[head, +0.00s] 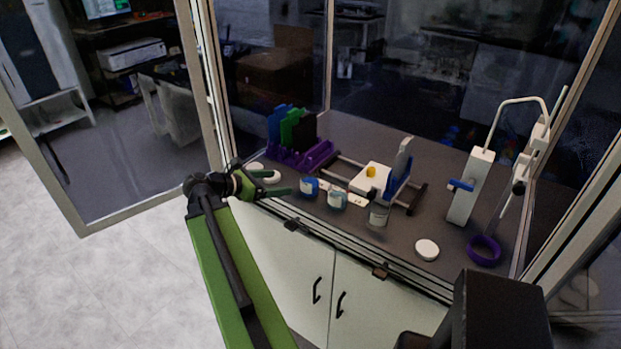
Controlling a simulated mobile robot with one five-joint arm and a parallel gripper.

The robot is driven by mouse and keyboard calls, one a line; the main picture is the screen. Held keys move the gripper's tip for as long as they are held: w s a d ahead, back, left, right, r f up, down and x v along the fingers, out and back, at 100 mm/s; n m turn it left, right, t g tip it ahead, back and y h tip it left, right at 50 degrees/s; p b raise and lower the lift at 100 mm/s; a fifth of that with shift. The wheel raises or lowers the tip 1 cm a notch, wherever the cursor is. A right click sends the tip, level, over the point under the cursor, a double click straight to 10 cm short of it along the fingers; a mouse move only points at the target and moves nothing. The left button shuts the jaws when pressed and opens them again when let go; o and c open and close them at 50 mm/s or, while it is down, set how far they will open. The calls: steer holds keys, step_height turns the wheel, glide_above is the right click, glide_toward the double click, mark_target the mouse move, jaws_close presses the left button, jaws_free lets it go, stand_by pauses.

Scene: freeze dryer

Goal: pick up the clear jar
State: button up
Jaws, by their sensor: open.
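The clear jar (379,214) stands upright near the front edge of the dark worktop, right of the other small jars. It looks see-through with a pale label. My gripper (281,182) is at the left end of the worktop's front edge, its two green fingers apart and pointing right. It is left of the clear jar and well apart from it, with two other jars between. Nothing shows between the fingers.
A blue jar (309,188) and a pale blue-labelled jar (337,198) stand nearest my fingers. A white-and-blue device (372,180) sits behind the clear jar. A white lid (427,249) and purple ring (485,250) lie right. A purple rack (302,158) stands behind.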

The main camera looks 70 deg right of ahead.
mark_target(302, 182)
steer(key=b+x, duration=0.1)
steer(key=x, duration=0.2)
steer(key=b+x, duration=0.2)
steer(key=x, duration=0.2)
steer(key=b+x, duration=0.1)
steer(key=x, duration=0.3)
steer(key=shift+f+b, duration=0.35)
steer(key=shift+s+d, duration=0.25)
steer(key=shift+d, duration=0.2)
steer(key=b+x, duration=0.2)
steer(key=x, duration=0.3)
steer(key=shift+s+f, duration=0.1)
steer(key=shift+f, duration=0.05)
steer(key=c, duration=1.7)
